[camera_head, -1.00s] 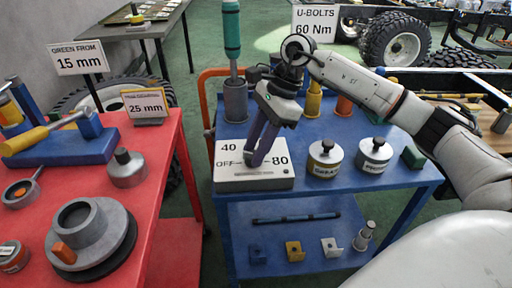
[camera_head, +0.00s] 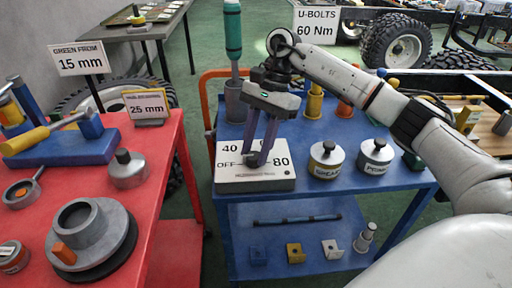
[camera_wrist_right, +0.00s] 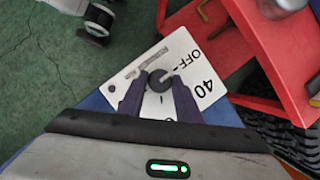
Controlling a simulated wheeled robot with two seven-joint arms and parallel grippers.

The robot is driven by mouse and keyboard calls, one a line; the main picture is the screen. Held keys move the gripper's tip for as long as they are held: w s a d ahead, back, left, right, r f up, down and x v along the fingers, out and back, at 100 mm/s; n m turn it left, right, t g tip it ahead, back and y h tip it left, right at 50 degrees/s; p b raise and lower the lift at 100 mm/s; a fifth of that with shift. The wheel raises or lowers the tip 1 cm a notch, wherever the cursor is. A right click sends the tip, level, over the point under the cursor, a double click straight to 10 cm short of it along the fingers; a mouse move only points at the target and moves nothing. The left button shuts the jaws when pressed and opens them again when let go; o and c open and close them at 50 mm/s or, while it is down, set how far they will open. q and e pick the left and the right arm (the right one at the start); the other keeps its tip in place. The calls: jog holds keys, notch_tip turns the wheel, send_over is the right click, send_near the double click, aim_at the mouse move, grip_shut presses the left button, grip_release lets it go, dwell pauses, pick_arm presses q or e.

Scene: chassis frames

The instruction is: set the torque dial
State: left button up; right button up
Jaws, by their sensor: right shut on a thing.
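The torque box (camera_head: 232,186) is a pale slab on the blue cart, marked 40, OFF and 80. Its round dark dial (camera_wrist_right: 159,81) sits between my right fingers in the right wrist view, where OFF and 40 can be read. My right gripper (camera_head: 256,161) points down from above and is shut on the dial; its fingertips also show in the wrist view (camera_wrist_right: 157,92). The fingers mostly hide the dial in the head view, and I cannot tell which mark it points to. A sign (camera_head: 316,24) behind reads U-BOLTS 60 Nm. My left gripper is not in view.
Two lidded tins (camera_head: 326,160) (camera_head: 375,157) stand right of the box on the blue cart (camera_head: 310,131). A green-handled tool (camera_head: 233,40) stands in a grey cup behind the box. A red table (camera_head: 150,190) with tools and signs is at left.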

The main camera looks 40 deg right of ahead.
jog(key=o, duration=1)
jog(key=v, duration=1)
jog(key=shift+d+r, duration=0.1)
